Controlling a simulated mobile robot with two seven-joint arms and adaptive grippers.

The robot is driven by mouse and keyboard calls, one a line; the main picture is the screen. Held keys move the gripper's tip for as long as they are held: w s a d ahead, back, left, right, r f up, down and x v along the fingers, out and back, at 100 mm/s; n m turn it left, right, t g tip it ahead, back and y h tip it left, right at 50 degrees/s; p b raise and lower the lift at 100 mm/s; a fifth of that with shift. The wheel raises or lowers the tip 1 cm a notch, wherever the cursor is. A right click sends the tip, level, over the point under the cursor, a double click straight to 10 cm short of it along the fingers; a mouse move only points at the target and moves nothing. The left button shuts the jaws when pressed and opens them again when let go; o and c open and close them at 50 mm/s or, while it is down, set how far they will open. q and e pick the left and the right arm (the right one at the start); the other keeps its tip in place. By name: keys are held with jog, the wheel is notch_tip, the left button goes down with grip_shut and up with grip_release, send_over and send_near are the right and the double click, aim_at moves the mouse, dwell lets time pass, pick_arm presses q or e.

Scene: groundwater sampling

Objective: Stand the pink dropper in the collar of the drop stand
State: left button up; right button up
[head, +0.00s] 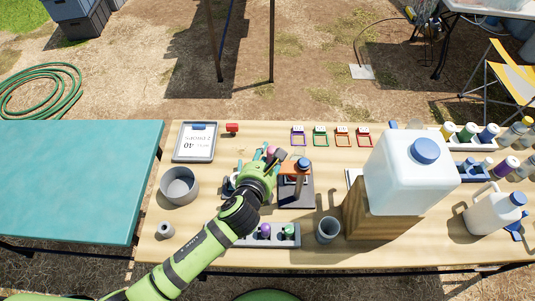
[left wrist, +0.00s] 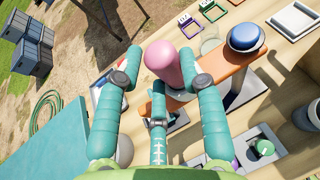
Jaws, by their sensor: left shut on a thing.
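The pink dropper (left wrist: 163,62) is between the fingers of my left gripper (left wrist: 160,88), which is shut on it; its bulb points up. In the head view, my left gripper (head: 268,164) is at the left side of the drop stand (head: 295,168). The stand has an orange arm (left wrist: 238,68), a blue knob (left wrist: 245,36) and a dark base (head: 297,194). The dropper's bulb overlaps the near end of the orange arm in the wrist view. The collar and the dropper's lower part are hidden by the fingers, so I cannot tell whether they meet. My right gripper is not in view.
A grey rack (head: 270,242) with purple and green droppers stands in front of the stand. A grey cup (head: 328,230) and a large white container (head: 405,170) on a wooden block are to the right. A grey bowl (head: 180,185) and tablet (head: 195,142) are to the left.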

pick_arm(q)
jog(key=o, duration=0.7)
jog(key=shift+f, duration=0.1)
jog(key=shift+c, duration=0.2)
jog(key=b+v, duration=0.1)
jog(key=v, duration=1.1)
jog(key=shift+b, duration=0.4)
